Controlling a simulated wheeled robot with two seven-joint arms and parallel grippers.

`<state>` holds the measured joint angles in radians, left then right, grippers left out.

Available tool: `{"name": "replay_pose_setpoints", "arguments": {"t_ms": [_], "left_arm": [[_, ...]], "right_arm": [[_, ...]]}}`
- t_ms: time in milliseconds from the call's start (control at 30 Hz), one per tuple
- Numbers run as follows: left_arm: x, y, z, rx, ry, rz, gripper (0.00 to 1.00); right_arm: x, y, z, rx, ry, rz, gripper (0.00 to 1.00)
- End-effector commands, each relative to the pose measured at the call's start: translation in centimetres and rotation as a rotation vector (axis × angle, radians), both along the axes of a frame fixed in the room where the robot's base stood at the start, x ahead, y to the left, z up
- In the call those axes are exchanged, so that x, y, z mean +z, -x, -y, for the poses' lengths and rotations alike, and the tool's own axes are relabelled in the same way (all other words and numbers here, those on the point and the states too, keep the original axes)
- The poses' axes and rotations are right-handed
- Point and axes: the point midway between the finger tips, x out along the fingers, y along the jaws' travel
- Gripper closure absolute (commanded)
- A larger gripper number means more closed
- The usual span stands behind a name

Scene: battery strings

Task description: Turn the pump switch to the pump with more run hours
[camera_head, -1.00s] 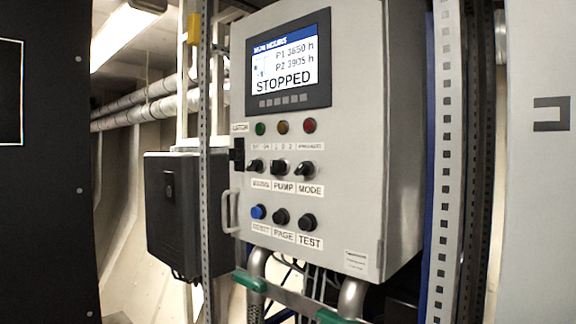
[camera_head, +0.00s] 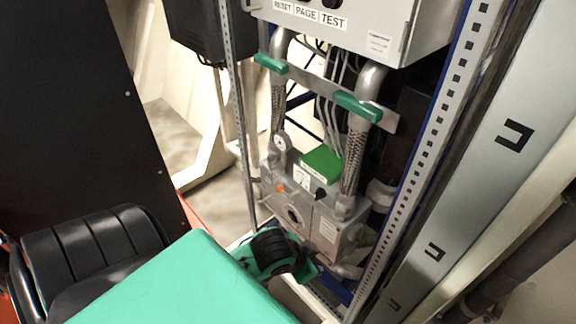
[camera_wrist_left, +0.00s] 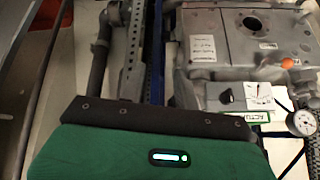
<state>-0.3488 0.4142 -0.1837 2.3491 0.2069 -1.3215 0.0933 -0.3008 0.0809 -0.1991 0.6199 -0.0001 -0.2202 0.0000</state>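Only the bottom of the grey control cabinet (camera_head: 345,30) shows in the head view, with RESET, PAGE and TEST labels. The pump switch and the hours display are above the picture and hidden now. Below the cabinet is a grey pump unit (camera_head: 325,227) with a black knob (camera_head: 321,193) and a green-topped part. The unit shows in the left wrist view (camera_wrist_left: 255,45), with its black knob (camera_wrist_left: 226,96). Green and black parts of my body fill the lower head view.
Two pipes with green handles (camera_head: 357,106) run from the cabinet to the unit. Perforated rack posts (camera_head: 430,140) stand on both sides. A dark panel (camera_head: 75,120) is at the left, and a round gauge (camera_wrist_left: 303,122) shows in the left wrist view.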

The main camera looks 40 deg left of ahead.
Motion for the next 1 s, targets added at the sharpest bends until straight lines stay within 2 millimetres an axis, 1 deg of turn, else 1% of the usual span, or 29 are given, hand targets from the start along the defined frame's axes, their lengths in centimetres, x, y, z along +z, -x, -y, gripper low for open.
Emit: {"name": "replay_pose_setpoints", "arguments": {"t_ms": [33,100,333,500,767,967,1000], "left_arm": [[2.1,-1.2,-0.3,-0.032,-0.005,0.047,0.68],[4.3,-2.5,-0.3,-0.073,0.001,0.097,0.68],[10.5,-6.5,-1.0,-0.185,0.014,0.231,0.68],[14.7,-9.1,-2.1,-0.243,0.019,0.303,0.68],[21.7,-12.1,-5.0,-0.280,0.026,0.386,0.68],[27.8,-13.5,-7.9,-0.265,0.034,0.444,0.68],[29.1,-13.7,-8.6,-0.258,0.035,0.455,0.68]], "right_arm": [[0.1,0.0,0.0,0.000,0.000,0.000,1.00],[0.2,0.0,0.0,0.000,0.000,0.000,1.00],[0.3,0.0,0.0,0.000,0.000,0.001,1.00],[0.3,0.0,0.0,0.000,0.000,0.001,1.00],[0.3,-0.1,-0.1,0.000,-0.001,0.001,1.00],[0.3,-0.1,-0.1,0.001,-0.001,0.001,1.00],[0.3,-0.1,-0.1,0.001,-0.001,0.001,1.00]]}}
